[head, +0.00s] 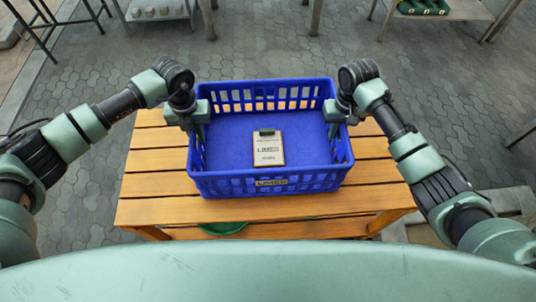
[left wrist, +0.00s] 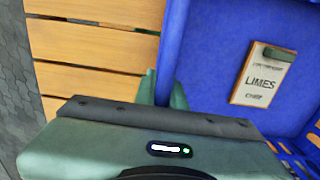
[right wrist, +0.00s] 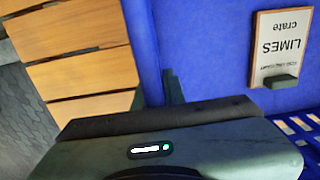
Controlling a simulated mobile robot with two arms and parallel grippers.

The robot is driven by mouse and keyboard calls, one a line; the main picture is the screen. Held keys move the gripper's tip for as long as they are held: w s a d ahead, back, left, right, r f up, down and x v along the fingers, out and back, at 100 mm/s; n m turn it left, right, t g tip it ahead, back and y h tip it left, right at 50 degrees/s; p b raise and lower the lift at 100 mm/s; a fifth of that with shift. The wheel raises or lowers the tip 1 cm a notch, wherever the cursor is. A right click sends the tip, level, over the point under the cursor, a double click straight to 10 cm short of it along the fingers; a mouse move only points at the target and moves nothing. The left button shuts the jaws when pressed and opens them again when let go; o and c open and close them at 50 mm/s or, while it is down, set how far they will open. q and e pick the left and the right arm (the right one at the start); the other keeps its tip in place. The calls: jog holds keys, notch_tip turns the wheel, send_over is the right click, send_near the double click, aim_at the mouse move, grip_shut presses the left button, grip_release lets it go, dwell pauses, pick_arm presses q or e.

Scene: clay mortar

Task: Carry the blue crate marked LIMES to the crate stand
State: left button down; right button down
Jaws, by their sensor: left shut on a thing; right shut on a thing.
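The blue crate (head: 224,182) is on the slatted wooden table, with a LIMES label on its near side. A clipboard (head: 268,148) marked LIMES lies inside on its floor; it also shows in the left wrist view (left wrist: 263,80) and the right wrist view (right wrist: 281,50). My left gripper (head: 198,118) is shut on the crate's left wall. My right gripper (head: 338,112) is shut on the crate's right wall. Both wrist views show the fingers at the wall. I cannot tell whether the crate rests on the table or is slightly raised. I cannot make out which thing is the crate stand.
The wooden table (head: 150,185) has bare slats on both sides of the crate. A green round thing (head: 222,228) shows below its near edge. Beyond is open grey paving (head: 270,50). Tables line the far edge, one with a green tray (head: 424,7) at the upper right.

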pick_arm(q)
jog(key=c, duration=1.5)
grip_release()
pick_arm(e)
jog(key=c, duration=1.5)
grip_release()
pick_arm(q)
notch_tip(320, 180, up, 11)
jog(key=shift+r, duration=0.5)
pick_arm(e)
jog(key=shift+r, duration=0.15)
notch_tip(320, 180, up, 12)
jog(key=shift+f, duration=0.1)
pick_arm(q)
jog(key=shift+s, duration=0.1)
pick_arm(e)
jog(key=shift+f, duration=0.1)
